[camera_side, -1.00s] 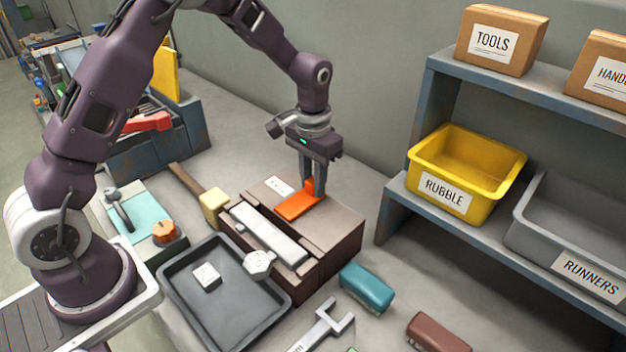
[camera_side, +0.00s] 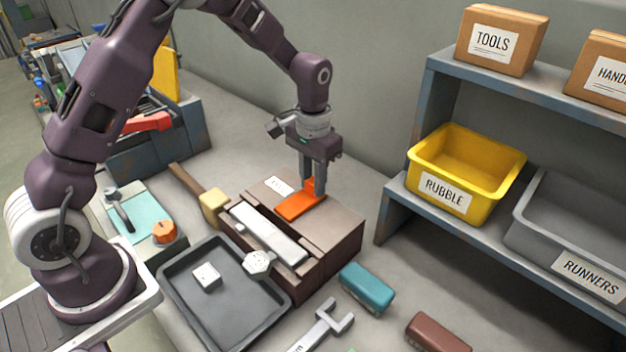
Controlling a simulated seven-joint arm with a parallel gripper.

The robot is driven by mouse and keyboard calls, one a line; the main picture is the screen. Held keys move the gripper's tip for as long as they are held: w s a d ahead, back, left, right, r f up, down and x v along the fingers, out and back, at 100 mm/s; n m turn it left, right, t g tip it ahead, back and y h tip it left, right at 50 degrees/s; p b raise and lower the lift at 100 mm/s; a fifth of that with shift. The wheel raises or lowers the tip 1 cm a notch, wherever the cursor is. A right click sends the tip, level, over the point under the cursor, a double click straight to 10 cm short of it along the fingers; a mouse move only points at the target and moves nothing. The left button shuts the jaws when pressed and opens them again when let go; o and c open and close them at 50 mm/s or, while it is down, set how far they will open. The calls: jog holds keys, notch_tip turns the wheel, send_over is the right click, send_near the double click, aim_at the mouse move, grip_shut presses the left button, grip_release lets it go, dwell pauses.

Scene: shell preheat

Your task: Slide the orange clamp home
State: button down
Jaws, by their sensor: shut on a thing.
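The orange clamp (camera_side: 297,207) lies on the top of the brown block (camera_side: 340,222), to the right of a slot holding a pale grey bar (camera_side: 268,234). It has a flat plate and an upright tab at its far end. My gripper (camera_side: 314,190) points down over that far end and is shut on the upright tab. The plate's near end points toward the slot and lies close to its edge. Whether the plate touches the bar is too small to tell.
A dark tray (camera_side: 190,297) with a white block (camera_side: 206,275) stands in front. A mallet (camera_side: 213,203) lies behind left. A teal block (camera_side: 367,287) and a wrench (camera_side: 325,325) lie right of the tray. The shelf with a yellow bin (camera_side: 465,165) stands right.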

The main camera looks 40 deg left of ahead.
aim_at(296, 204)
jog(key=shift+s, duration=2.45)
jog(key=c, duration=1.2)
grip_release()
jog(key=shift+s, duration=0.1)
jog(key=shift+o, duration=0.2)
notch_tip(296, 204, up, 7)
jog(key=shift+r, duration=0.1)
